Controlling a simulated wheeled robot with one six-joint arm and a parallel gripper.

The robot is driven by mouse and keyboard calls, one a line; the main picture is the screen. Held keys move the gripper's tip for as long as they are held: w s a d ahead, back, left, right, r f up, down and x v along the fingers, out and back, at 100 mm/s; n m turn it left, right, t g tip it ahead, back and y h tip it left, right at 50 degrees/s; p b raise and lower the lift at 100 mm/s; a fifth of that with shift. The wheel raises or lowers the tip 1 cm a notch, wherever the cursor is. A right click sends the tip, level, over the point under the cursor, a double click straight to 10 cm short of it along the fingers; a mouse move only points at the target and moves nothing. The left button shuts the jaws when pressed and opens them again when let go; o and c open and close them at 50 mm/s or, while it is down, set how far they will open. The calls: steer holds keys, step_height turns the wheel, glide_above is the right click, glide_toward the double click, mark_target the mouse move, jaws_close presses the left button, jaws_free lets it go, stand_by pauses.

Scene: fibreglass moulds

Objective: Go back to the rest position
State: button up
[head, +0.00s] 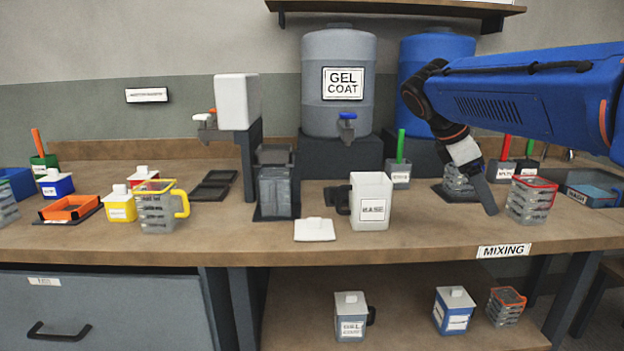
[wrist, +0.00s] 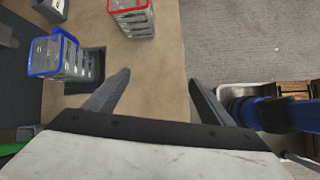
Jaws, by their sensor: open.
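My gripper (wrist: 158,92) is open and empty, with both dark fingers apart over the bench's front edge in the wrist view. In the head view my gripper (head: 488,205) points down at the right of the bench, at the end of my blue arm. A red-rimmed clear cup (head: 531,200) stands just right of it; it also shows at the top of the wrist view (wrist: 132,20). A clear measuring cup (head: 457,180) stands behind my gripper, partly hidden; a blue-rimmed cup (wrist: 77,58) on a dark pad shows in the wrist view.
A white BASE jug (head: 370,203) and a white lid (head: 314,230) are mid-bench. A yellow-handled jug (head: 157,210) stands at the left. The grey GEL COAT drum (head: 338,100) stands behind. Containers, including a blue-white one (head: 453,312), sit on the lower shelf.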

steer(key=s+a+f+m+t+y, duration=0.2)
steer(key=s+f+m, duration=0.5)
steer(key=s+f, duration=0.4)
steer(key=s+a+f+m+t+y, duration=0.1)
steer(key=s+a+f+m+y, duration=0.4)
steer(key=s+f+m, duration=0.3)
steer(key=s+f, duration=0.4)
steer(key=shift+s+a+m+t, duration=0.2)
steer(key=shift+s+m+t, duration=0.1)
steer(key=shift+s+t, duration=0.1)
